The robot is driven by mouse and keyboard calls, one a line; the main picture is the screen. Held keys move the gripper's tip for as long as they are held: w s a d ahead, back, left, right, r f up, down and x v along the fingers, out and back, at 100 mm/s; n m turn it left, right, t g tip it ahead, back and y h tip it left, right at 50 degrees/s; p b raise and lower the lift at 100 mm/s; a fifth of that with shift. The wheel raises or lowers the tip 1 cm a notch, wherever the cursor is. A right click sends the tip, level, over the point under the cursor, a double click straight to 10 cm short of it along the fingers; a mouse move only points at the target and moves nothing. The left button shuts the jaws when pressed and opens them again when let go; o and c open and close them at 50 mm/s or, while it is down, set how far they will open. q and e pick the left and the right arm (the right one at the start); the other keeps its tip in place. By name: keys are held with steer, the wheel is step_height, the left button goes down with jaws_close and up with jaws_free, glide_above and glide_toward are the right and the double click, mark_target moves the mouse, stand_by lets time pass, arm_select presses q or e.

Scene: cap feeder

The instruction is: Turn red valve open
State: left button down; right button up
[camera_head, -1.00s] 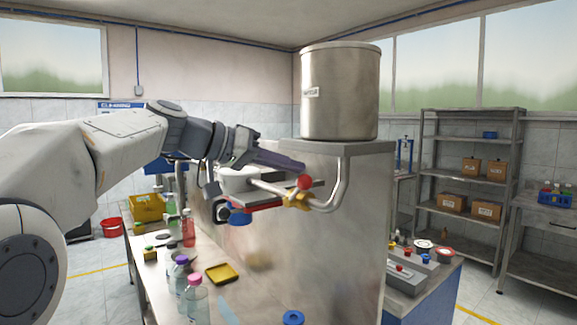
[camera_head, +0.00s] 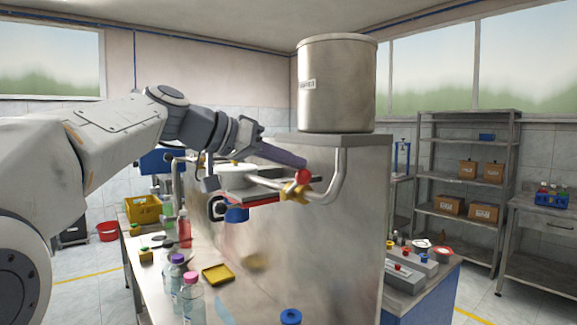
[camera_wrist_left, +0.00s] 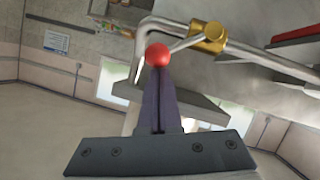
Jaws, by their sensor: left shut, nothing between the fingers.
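The red valve knob (camera_head: 303,176) sits on the end of a short lever above a brass valve body (camera_head: 294,192) on a bent steel pipe below the tank. In the left wrist view the red knob (camera_wrist_left: 158,55) is just beyond my fingertips, and the lever runs right to the brass body (camera_wrist_left: 208,37). My left gripper (camera_head: 303,164) is shut and empty, its dark fingers pointing right with the tips at the knob. It also shows in the left wrist view (camera_wrist_left: 159,72). I cannot tell whether the tips touch the knob. My right gripper is not in view.
The steel tank (camera_head: 337,85) stands on a metal cabinet (camera_head: 330,230). A blue cap (camera_head: 237,214) is near the feeder's chute beneath my arm. Bottles (camera_head: 192,300) and a yellow tray (camera_head: 218,273) are on the bench at lower left. A shelf (camera_head: 465,170) stands at the right.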

mark_target(303, 182)
arm_select(q)
steer(key=f+m+b, duration=0.1)
steer(key=b, duration=0.1)
steer(key=s+d+f+m+t+y+b, duration=0.1)
steer(key=b, duration=0.1)
steer(key=s+f+m+b, duration=0.1)
steer(key=b, duration=0.2)
steer(key=shift+s+d+t, duration=0.15)
steer(key=shift+d+t, duration=0.2)
steer(key=shift+t, duration=0.05)
steer(key=shift+s+d+f+m+t+y+b, duration=0.2)
steer(key=shift+f+m+t+y+b, duration=0.1)
steer(key=shift+m+y+b, duration=0.25)
steer(key=shift+s+f+b, duration=0.15)
steer(key=shift+f+b, duration=0.25)
steer(key=shift+b, duration=0.3)
steer(key=shift+d, duration=0.1)
steer(key=shift+s, duration=0.1)
